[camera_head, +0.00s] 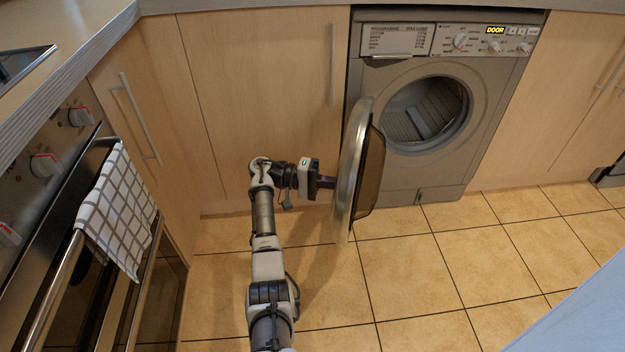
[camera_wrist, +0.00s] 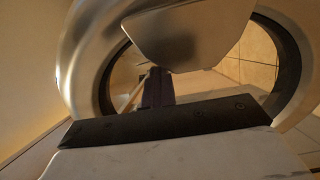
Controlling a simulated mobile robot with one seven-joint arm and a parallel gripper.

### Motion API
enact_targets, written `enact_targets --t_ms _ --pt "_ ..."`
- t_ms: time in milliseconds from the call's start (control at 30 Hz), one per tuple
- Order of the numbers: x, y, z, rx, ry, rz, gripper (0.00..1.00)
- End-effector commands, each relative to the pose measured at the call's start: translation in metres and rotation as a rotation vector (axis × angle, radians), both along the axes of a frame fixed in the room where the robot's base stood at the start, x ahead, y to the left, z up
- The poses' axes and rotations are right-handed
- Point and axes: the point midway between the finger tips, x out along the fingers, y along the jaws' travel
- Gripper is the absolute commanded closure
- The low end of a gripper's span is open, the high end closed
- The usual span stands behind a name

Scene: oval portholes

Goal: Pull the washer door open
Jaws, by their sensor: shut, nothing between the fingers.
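The grey washer (camera_head: 398,174) stands under the counter. Its round door (camera_head: 352,150), with a silver rim and dark glass, is swung wide open to the left, seen nearly edge-on. The drum opening (camera_head: 425,110) is uncovered and looks empty. My gripper (camera_head: 328,182) is at the outer face of the door, on its left side. I cannot tell whether it touches the door. In the wrist view the shut fingers (camera_wrist: 157,88) point toward the door's ring (camera_wrist: 88,62), below a smooth grey piece that covers part of the glass.
An oven with a rail (camera_head: 55,275) and a checked towel (camera_head: 118,210) stands at the left. Wooden cabinets (camera_head: 262,95) flank the washer. The tiled floor (camera_head: 430,280) is clear in front of it. A pale blue surface (camera_head: 585,315) cuts across the lower right.

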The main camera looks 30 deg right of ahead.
Motion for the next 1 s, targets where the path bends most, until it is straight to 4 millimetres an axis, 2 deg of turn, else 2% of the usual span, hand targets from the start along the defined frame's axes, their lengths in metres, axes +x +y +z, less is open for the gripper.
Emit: enact_targets --t_ms 33,167,333,667,833,1000 --pt "0.008 0.012 -0.002 0.003 0.004 -0.003 1.0" --pt "0.029 0.039 -0.003 0.004 0.005 -0.003 1.0" --pt "0.044 0.06 -0.005 0.008 0.007 -0.003 1.0" --pt "0.059 0.079 -0.006 0.006 0.013 -0.005 1.0" --pt "0.06 0.081 0.011 0.007 0.014 -0.003 1.0" --pt "0.06 0.081 0.046 0.005 0.01 -0.003 1.0"
